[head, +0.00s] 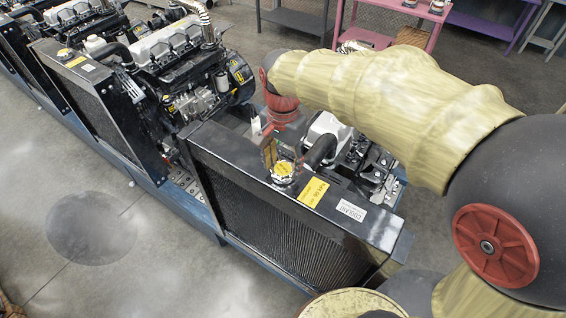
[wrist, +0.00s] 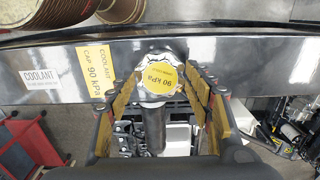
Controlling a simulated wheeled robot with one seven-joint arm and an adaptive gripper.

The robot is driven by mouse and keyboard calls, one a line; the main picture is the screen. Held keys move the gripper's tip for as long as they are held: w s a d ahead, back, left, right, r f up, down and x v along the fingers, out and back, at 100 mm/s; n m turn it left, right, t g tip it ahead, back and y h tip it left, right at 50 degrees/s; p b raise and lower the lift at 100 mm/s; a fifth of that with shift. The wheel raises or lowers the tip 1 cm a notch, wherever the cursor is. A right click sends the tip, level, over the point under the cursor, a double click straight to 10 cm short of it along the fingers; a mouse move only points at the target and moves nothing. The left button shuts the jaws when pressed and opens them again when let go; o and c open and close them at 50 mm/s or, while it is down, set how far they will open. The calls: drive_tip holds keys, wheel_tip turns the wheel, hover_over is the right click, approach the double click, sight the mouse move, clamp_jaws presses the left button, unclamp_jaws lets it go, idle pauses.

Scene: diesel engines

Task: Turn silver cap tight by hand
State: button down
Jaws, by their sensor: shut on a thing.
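The silver cap (head: 283,171) sits on the top of the black radiator (head: 235,150) and has a yellow disc on its face. In the wrist view the cap (wrist: 158,77) lies between the fingertips, and its yellow disc reads 90 kPa. My gripper (wrist: 162,74) is shut on the cap, with one yellowish finger on each side of its rim. In the head view my gripper (head: 277,155) comes down to the cap from above and behind.
A yellow label (head: 313,192) and a white coolant label (head: 351,210) lie on the radiator top. A black hose (head: 320,150) and the engine (head: 370,165) stand just behind. Another engine (head: 185,75) with its radiator is at the left. The floor in front is clear.

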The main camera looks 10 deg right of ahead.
sight(283, 169)
drive_tip(key=shift+m, duration=0.4)
drive_tip(key=c, duration=0.7)
unclamp_jaws()
drive_tip(key=shift+c, duration=0.5)
drive_tip(key=shift+r+p, duration=2.3)
drive_tip(key=shift+r, duration=1.2)
drive_tip(key=shift+s+f, duration=0.1)
